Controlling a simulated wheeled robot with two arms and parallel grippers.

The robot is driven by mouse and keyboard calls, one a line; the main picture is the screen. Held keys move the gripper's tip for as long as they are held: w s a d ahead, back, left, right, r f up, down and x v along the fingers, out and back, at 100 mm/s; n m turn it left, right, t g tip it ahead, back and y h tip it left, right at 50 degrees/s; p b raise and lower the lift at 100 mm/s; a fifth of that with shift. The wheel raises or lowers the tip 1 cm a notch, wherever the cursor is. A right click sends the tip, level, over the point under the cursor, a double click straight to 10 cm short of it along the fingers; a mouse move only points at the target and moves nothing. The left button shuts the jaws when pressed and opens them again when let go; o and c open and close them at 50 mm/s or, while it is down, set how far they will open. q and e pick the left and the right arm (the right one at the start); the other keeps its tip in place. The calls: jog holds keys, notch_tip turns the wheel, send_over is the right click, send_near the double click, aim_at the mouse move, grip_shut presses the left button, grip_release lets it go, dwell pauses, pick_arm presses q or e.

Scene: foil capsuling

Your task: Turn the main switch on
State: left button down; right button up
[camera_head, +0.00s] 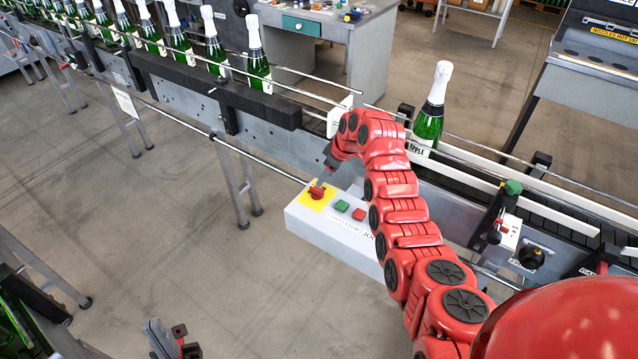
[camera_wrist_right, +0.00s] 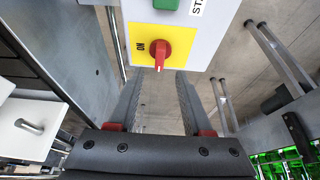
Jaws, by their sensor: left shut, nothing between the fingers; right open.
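The main switch (camera_head: 317,192) is a red knob on a yellow plate at the left end of a light grey control box (camera_head: 305,222). In the right wrist view the main switch (camera_wrist_right: 159,52) has its handle pointing down the picture, and the word ON stands left of it. My right gripper (camera_head: 321,181) is at the switch; in the wrist view its two fingers (camera_wrist_right: 160,80) are apart, one each side of the handle's line. I cannot tell whether they touch it. My left gripper (camera_head: 174,342) is shut and empty, low over the floor.
A green button (camera_head: 341,206) and a red button (camera_head: 359,214) sit beside the switch. The conveyor (camera_head: 190,88) behind carries several green bottles (camera_head: 258,62), and one bottle (camera_head: 430,115) stands right of my right arm.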

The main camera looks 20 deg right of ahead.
aim_at(318, 189)
jog(key=x, duration=0.3)
jog(key=shift+r+p, duration=0.1)
jog(key=shift+p, duration=0.3)
jog(key=shift+a+f, duration=0.1)
jog(key=shift+f, duration=0.3)
jog(key=b+x, duration=0.1)
jog(key=x, duration=0.1)
jog(key=shift+w+f+b, duration=0.15)
jog(key=shift+f+b, duration=0.2)
jog(key=shift+b, duration=0.05)
jog(key=shift+w+a+f+b, duration=0.1)
jog(key=shift+w+f+b, duration=0.1)
jog(key=shift+f+b, duration=0.1)
jog(key=shift+r, duration=0.1)
grip_shut()
